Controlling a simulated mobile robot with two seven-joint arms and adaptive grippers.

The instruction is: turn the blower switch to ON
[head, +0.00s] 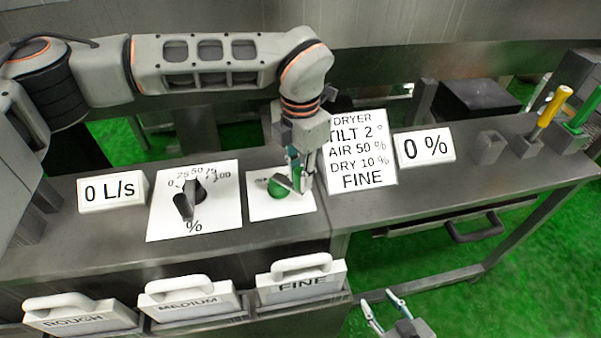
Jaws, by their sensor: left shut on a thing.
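The blower switch (276,190) is a round green knob with a grey handle on a small white plate (265,209). Its handle lies slanted, with one end toward small lettering at the plate's upper left; I cannot read the lettering clearly. My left gripper (298,184) points down at the switch's right side and is shut on its handle. The gripper hides the right part of the plate. My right gripper (381,302) is open and empty, low in front of the bench.
A sign (361,155) and a "0 %" display (425,148) stand to the right. White handled boxes (301,281) line the front. A yellow-handled tool (553,107) stands far right.

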